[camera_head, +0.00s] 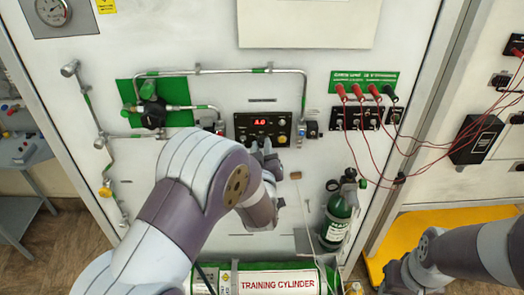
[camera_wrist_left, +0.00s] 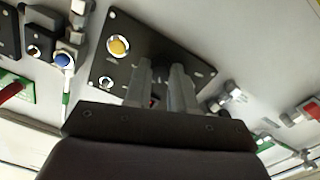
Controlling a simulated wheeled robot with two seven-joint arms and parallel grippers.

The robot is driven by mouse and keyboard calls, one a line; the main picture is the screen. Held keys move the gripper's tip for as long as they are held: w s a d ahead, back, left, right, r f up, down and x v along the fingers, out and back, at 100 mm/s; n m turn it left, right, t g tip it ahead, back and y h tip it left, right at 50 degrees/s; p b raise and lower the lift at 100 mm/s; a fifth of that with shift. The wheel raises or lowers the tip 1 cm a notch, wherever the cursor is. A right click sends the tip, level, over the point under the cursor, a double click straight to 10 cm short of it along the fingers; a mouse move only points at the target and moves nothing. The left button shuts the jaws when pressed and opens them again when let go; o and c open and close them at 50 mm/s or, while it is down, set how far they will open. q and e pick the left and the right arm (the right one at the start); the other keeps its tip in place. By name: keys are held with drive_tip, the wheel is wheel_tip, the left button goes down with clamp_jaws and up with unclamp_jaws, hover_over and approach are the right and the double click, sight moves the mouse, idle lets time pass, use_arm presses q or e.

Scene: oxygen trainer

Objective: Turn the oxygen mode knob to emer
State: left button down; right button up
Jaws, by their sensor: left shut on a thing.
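My left gripper (camera_head: 264,149) is at the panel's lower edge, below the display. In the left wrist view the gripper (camera_wrist_left: 162,72) points at the panel face (camera_wrist_left: 131,28), its two fingers close together on a dark knob. The fingers hide most of the knob, and I cannot read its setting or labels. My right arm shows at the lower right, but its gripper is out of view.
A yellow round button (camera_wrist_left: 118,45) is near the left fingers. Metal pipes (camera_head: 220,72) run above the panel. A green cylinder (camera_head: 338,217) stands to the right and a training cylinder (camera_head: 277,281) lies below. Red cables (camera_head: 400,150) hang at the right.

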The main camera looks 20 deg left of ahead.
use_arm(q)
drive_tip(key=m, duration=0.8)
drive_tip(key=shift+r, duration=0.15)
drive_tip(key=m+p, duration=0.1)
drive_tip(key=m, duration=0.4)
drive_tip(key=shift+p, duration=0.3)
drive_tip(key=shift+m+y+p, duration=0.4)
drive_tip(key=shift+m+p, duration=0.05)
drive_tip(key=shift+m, duration=1.15)
drive_tip(key=c, duration=0.9)
unclamp_jaws()
drive_tip(key=shift+d, duration=0.1)
drive_tip(key=shift+c, duration=0.2)
